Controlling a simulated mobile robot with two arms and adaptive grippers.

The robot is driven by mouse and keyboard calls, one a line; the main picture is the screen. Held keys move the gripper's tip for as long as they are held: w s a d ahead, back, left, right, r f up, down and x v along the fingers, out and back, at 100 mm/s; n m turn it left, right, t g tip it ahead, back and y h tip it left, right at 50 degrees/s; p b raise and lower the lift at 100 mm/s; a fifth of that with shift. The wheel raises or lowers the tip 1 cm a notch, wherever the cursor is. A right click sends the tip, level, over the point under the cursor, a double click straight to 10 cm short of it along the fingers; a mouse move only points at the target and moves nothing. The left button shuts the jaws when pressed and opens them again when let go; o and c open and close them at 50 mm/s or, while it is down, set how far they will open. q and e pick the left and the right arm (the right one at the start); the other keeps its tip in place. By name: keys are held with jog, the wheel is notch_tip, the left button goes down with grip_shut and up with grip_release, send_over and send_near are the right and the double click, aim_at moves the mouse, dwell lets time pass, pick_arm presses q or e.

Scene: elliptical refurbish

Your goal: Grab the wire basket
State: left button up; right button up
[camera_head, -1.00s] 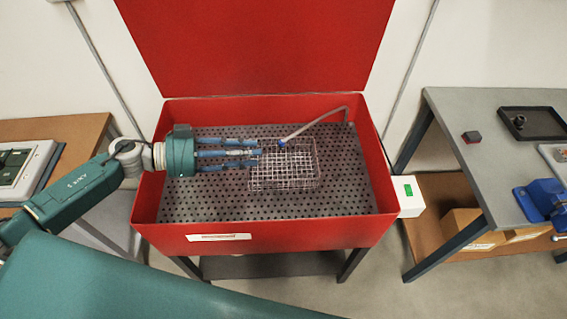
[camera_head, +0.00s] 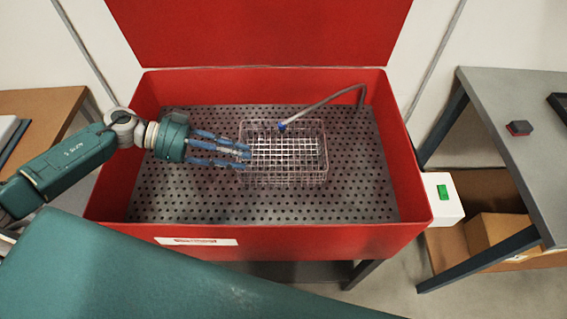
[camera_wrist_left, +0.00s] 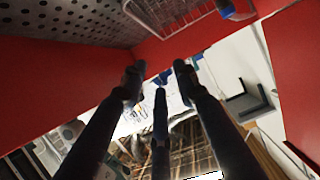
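The wire basket (camera_head: 290,176) is a rectangular mesh of thin pale wire. It sits on the perforated metal floor inside the red washing tub (camera_head: 300,243). My left gripper (camera_head: 248,157) comes in from the left, and its blue fingertips overlap the basket's left edge in the head view. In the left wrist view the basket (camera_wrist_left: 165,18) shows at the top edge, beyond the fingertips. The gripper's three fingers (camera_wrist_left: 160,75) are spread apart with nothing between them there. Whether the fingertips touch the wire cannot be told. My right gripper is not in view.
A grey hose (camera_head: 325,103) with a blue tip (camera_head: 282,127) hangs over the basket's back edge. The raised red lid (camera_head: 260,30) stands behind. A white box with a green button (camera_head: 442,195) is on the tub's right side. Grey workbench (camera_head: 515,150) at right; perforated floor right of the basket is clear.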

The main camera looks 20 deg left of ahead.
pick_arm(q)
jog(key=d+f, duration=0.2)
jog(key=w+d+f+b, duration=0.1)
jog(key=d+f, duration=0.1)
jog(key=f, duration=0.1)
jog(key=d+f+b, duration=0.1)
jog(key=d+f, duration=0.1)
jog(key=shift+w+f, duration=0.4)
jog(key=x, duration=0.4)
jog(key=shift+w+f+p, duration=0.15)
jog(key=shift+p, duration=0.2)
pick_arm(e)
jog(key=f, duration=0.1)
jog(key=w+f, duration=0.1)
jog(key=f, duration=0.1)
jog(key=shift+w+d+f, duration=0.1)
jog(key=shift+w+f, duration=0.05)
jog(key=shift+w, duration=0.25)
pick_arm(q)
jog(key=shift+c, duration=0.2)
grip_shut()
